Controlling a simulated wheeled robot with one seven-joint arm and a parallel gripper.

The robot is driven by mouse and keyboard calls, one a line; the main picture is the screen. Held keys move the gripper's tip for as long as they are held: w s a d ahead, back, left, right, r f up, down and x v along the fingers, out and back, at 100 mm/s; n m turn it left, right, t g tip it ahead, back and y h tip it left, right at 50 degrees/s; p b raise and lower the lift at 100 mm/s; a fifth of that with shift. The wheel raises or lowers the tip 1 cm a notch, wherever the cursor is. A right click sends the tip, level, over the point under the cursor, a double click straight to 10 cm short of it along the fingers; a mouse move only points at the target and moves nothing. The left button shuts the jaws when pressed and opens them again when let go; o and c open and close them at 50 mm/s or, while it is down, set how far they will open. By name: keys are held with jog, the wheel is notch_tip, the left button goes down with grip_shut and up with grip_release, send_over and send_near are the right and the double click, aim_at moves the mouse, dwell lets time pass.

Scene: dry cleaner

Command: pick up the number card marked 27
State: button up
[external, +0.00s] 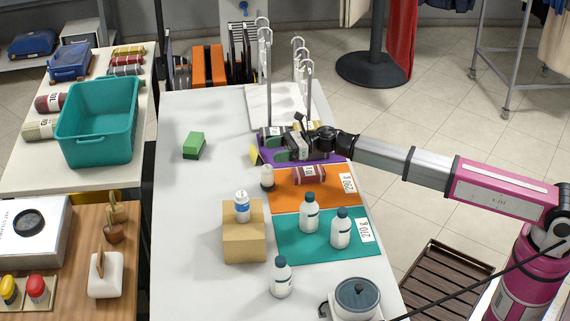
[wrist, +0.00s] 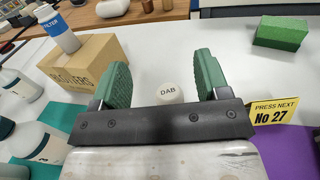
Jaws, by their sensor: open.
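The number card (wrist: 268,112) is yellow and reads "PRESS NEXT No 27". It stands at the right of the wrist view, right of my gripper and partly behind its palm bar. In the external view the small yellow card (external: 255,155) stands at the left edge of the purple mat. My gripper (wrist: 162,70) is open and has green finger pads. It holds nothing, and the card is outside its fingers. In the external view my gripper (external: 268,144) is low over the purple mat, close to the card.
A small DAB bottle (wrist: 170,93) shows between the fingers. A cardboard box (wrist: 88,68) bearing a filter bottle (wrist: 58,28) stands left. A green block (wrist: 282,35) lies beyond the card. White bottles (external: 310,212) stand on the teal mat. The left tabletop is mostly clear.

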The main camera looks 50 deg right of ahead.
dwell(0.3)
jog(key=o, duration=0.4)
jog(key=shift+o, duration=0.2)
jog(key=g+h, duration=0.3)
jog(key=h, duration=0.1)
send_near(256, 153)
jog(key=shift+w+d+x, duration=0.2)
jog(key=shift+w+x, duration=0.1)
jog(key=shift+x, duration=1.25)
jog(key=shift+w+d+x, duration=0.25)
jog(key=shift+w+x, duration=0.05)
jog(key=shift+x, duration=1.3)
jog(key=shift+w+d+x, duration=0.2)
jog(key=shift+w+x, duration=0.1)
jog(key=shift+x, duration=1.25)
